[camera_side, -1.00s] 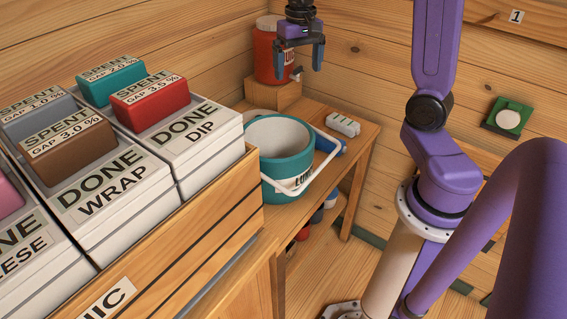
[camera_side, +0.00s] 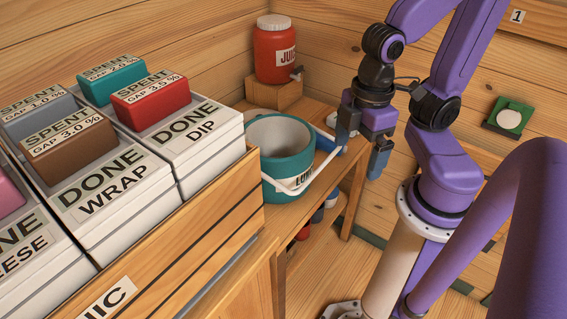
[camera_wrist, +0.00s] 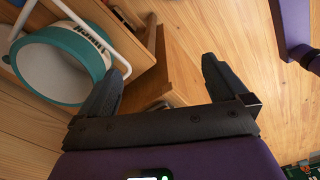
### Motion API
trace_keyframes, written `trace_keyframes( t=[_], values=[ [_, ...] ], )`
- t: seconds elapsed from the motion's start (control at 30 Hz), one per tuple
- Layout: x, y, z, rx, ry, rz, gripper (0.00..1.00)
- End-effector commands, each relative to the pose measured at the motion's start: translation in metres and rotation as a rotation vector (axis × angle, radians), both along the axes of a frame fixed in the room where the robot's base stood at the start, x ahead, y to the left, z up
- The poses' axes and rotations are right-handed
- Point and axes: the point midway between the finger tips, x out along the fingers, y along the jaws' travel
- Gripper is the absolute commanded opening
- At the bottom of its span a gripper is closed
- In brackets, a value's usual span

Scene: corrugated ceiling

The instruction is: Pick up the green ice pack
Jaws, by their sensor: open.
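I see no plainly green ice pack. A teal block (camera_side: 111,81) labelled "SPENT GAP 2.0 %" rests on the white boxes at the upper left in the side view, behind a similar red block (camera_side: 150,97). My gripper (camera_side: 359,160) is open and empty, pointing down near the right end of the wooden bench, far to the right of those blocks. It is to the right of the teal pail (camera_side: 272,173). In the wrist view, my gripper (camera_wrist: 163,66) has its fingers spread over the bench's edge and floor, with nothing between them.
A red juice jug (camera_side: 274,52) stands on a wooden block at the back. The pail's white handle leans to the right. White "DONE" boxes (camera_side: 195,138) sit in a wooden crate (camera_side: 190,250). A green plate with a white disc (camera_side: 508,118) is on the right wall.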

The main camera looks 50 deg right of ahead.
Motion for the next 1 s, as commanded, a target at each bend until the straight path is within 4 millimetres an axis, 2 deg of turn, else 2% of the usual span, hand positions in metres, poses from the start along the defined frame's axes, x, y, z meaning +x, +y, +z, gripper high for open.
trace_keyframes(
  t=[0.67, 0.77, 1.0],
  values=[
    [-0.004, 0.0, 0.001, 0.001, 0.0, 0.026, 1.0],
    [-0.003, 0.001, 0.009, 0.005, -0.002, 0.025, 1.0],
    [-0.003, 0.001, 0.05, 0.007, -0.004, 0.026, 1.0]
  ],
)
